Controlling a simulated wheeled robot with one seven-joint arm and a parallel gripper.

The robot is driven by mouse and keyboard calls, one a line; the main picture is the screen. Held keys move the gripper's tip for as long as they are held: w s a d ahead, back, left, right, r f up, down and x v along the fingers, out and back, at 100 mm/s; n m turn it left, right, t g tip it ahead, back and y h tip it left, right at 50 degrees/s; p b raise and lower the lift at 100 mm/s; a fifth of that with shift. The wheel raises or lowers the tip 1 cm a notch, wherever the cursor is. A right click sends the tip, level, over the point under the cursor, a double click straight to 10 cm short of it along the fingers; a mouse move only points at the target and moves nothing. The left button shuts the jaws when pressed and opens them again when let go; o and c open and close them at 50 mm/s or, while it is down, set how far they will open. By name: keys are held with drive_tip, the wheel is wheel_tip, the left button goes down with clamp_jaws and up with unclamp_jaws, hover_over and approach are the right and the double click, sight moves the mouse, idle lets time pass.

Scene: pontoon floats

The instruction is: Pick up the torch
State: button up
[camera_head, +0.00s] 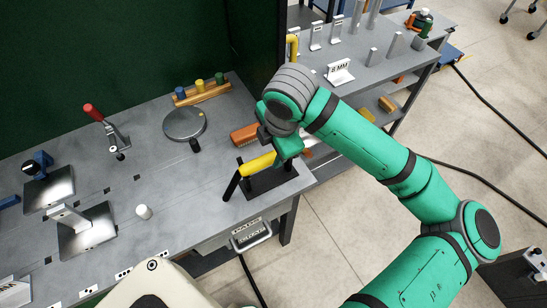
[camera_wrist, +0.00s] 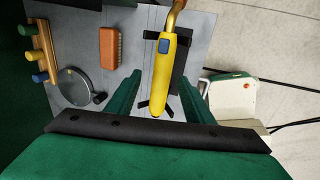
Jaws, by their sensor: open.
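The torch has a yellow handle (camera_head: 258,163) with a black stand under it near the front right of the grey workbench. In the wrist view the torch (camera_wrist: 163,72) shows a blue button and a brass neck running off the top edge. My gripper (camera_head: 283,150) is at the torch's right end in the head view and hides its neck. In the wrist view my gripper (camera_wrist: 160,78) is open, with one green finger on each side of the yellow handle. I cannot tell whether either finger touches it. The black stand (camera_head: 272,181) has a flat base and forked supports.
An orange brush (camera_head: 243,134) lies just behind the torch. A round grey plate (camera_head: 184,123), a wooden rack with coloured knobs (camera_head: 203,92) and a red-handled clamp (camera_head: 107,129) stand farther left. A green wall (camera_head: 110,60) rises behind. A second bench (camera_head: 375,66) is beyond my arm.

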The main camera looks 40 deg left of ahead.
sight(272, 155)
drive_tip(key=x, duration=0.5)
drive_tip(key=shift+w+d+f, duration=0.2)
drive_tip(key=shift+d, duration=0.1)
drive_tip(key=shift+a+f, duration=0.15)
drive_tip(key=shift+f, duration=0.25)
drive_tip(key=c, duration=1.2)
